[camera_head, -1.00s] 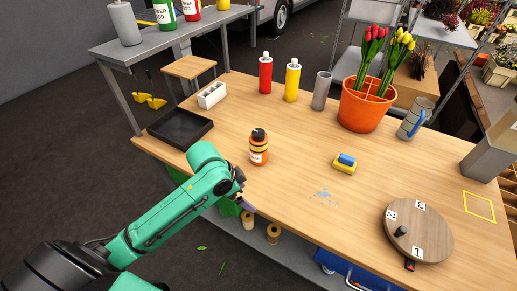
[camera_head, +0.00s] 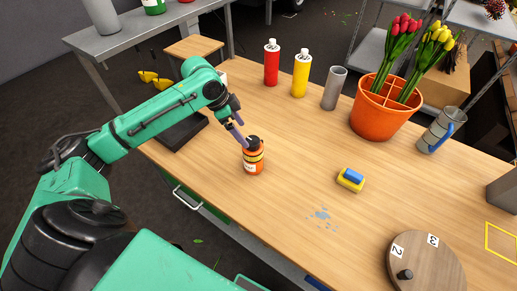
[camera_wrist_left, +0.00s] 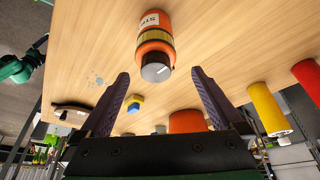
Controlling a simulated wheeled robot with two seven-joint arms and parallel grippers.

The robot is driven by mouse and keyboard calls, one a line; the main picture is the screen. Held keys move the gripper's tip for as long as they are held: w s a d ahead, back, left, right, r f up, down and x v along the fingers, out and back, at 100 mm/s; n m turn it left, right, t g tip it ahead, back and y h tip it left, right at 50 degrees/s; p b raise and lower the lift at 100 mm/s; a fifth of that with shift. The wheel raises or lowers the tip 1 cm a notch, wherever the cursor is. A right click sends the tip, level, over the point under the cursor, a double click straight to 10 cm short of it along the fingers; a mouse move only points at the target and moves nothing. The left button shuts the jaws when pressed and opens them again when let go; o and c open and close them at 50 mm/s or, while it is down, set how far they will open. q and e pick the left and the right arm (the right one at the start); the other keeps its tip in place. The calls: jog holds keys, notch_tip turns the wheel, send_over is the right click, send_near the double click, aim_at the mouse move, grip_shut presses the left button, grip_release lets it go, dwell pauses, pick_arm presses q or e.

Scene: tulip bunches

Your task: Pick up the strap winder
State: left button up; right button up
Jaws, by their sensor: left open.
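An orange cylinder (camera_head: 253,158) with a yellow band, a black top and a white label stands upright on the wooden table; it appears to be the strap winder. It also shows in the left wrist view (camera_wrist_left: 155,32), its black top facing the camera between the finger lines. My left gripper (camera_head: 241,138) is open with its two purple-grey fingers just beside the cylinder's top. In the left wrist view the fingers (camera_wrist_left: 160,74) are spread and nothing is held between them. Whether a finger touches the cylinder is unclear. My right gripper does not show.
Red (camera_head: 271,63) and yellow (camera_head: 301,73) bottles, a grey cylinder (camera_head: 333,88) and an orange tulip pot (camera_head: 377,116) stand behind. A yellow-blue block (camera_head: 350,179) and a numbered round board (camera_head: 428,262) lie to the right. A black tray (camera_head: 183,132) is left.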

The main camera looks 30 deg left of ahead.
aim_at(254, 153)
pick_arm(q)
jog(key=f, duration=0.1)
jog(key=d+f, duration=0.1)
jog(key=f, duration=0.1)
jog(key=d+f+p, duration=0.1)
jog(key=f, duration=0.1)
jog(key=shift+s, duration=0.1)
jog(key=x, duration=0.2)
jog(key=p+x, duration=0.1)
jog(key=x, duration=0.3)
jog(key=shift+a+p, duration=0.35)
jog(key=shift+f, duration=0.4)
jog(key=shift+d, duration=0.1)
jog(key=shift+f, duration=0.1)
jog(key=c, duration=0.3)
jog(key=shift+w, duration=0.25)
jog(key=c, duration=1.2)
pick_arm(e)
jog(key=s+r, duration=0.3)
